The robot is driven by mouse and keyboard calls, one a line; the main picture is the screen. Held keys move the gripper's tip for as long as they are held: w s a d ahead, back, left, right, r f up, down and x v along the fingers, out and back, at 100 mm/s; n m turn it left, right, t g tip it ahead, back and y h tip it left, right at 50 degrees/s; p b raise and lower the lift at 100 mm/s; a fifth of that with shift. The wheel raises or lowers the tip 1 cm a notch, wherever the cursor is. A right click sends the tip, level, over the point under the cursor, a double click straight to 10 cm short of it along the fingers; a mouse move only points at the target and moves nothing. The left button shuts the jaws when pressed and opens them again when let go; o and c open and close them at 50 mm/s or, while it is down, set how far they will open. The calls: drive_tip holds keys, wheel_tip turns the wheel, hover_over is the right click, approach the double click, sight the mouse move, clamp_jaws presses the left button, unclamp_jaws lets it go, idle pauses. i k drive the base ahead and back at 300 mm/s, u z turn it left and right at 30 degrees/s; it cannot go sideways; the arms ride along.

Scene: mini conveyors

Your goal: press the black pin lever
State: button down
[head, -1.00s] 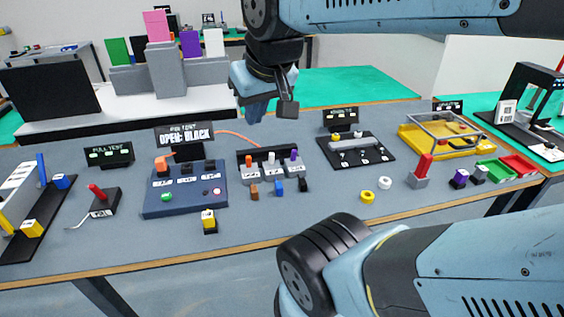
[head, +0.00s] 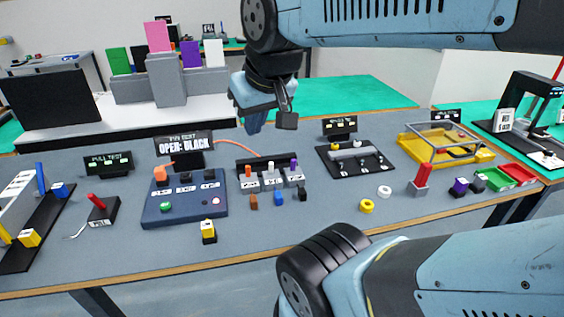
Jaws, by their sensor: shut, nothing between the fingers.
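The pin test box (head: 160,212) is a dark blue unit on the grey bench. Its screen (head: 183,143) reads "OPEN: BLACK". An orange lever part (head: 161,173) and dark parts (head: 209,175) stand along its back edge, above small labels. I cannot tell which dark part is the black pin lever. A green button and a small pinkish one sit on the box's front. My gripper (head: 268,119) is shut and empty, pointing down. In the picture it appears above and right of the box, apart from it.
A yellow-topped block (head: 208,231) lies in front. A red-handled lever (head: 97,203) is to the left. An orange cable (head: 240,146) runs behind.

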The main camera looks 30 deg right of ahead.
sight(294, 162)
drive_tip(key=z, duration=1.25)
drive_tip(key=k, duration=1.5)
drive_tip(key=u, duration=1.05)
drive_tip(key=i, duration=1)
